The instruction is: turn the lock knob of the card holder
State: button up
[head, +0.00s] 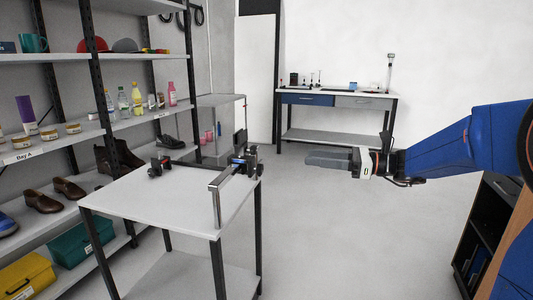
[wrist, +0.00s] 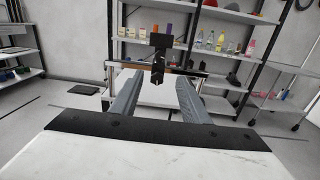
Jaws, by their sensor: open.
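A black block-like fitting, which looks like the card holder (head: 251,164), sits on a rail assembly at the right edge of the white-topped table (head: 140,197). In the wrist view the black holder (wrist: 158,60) stands upright, centred just beyond my fingers. Its lock knob is too small and dark to make out. My gripper (head: 308,158) is level, pointing left, in the air to the right of the table and apart from the holder. In the wrist view its two grey fingers (wrist: 160,83) are spread, with nothing held between them.
A metal post (head: 216,207) with a rail stands at the table's front right. A second black fitting (head: 159,166) sits at the table's back left. Loaded shelves (head: 60,140) line the left wall. A workbench (head: 340,97) stands at the back. Floor right of the table is clear.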

aim_at(256, 151)
jog(key=x, duration=1.7)
jog(key=shift+w+a, duration=0.1)
jog(key=shift+a, duration=0.05)
jog(key=shift+c, duration=0.4)
grip_shut()
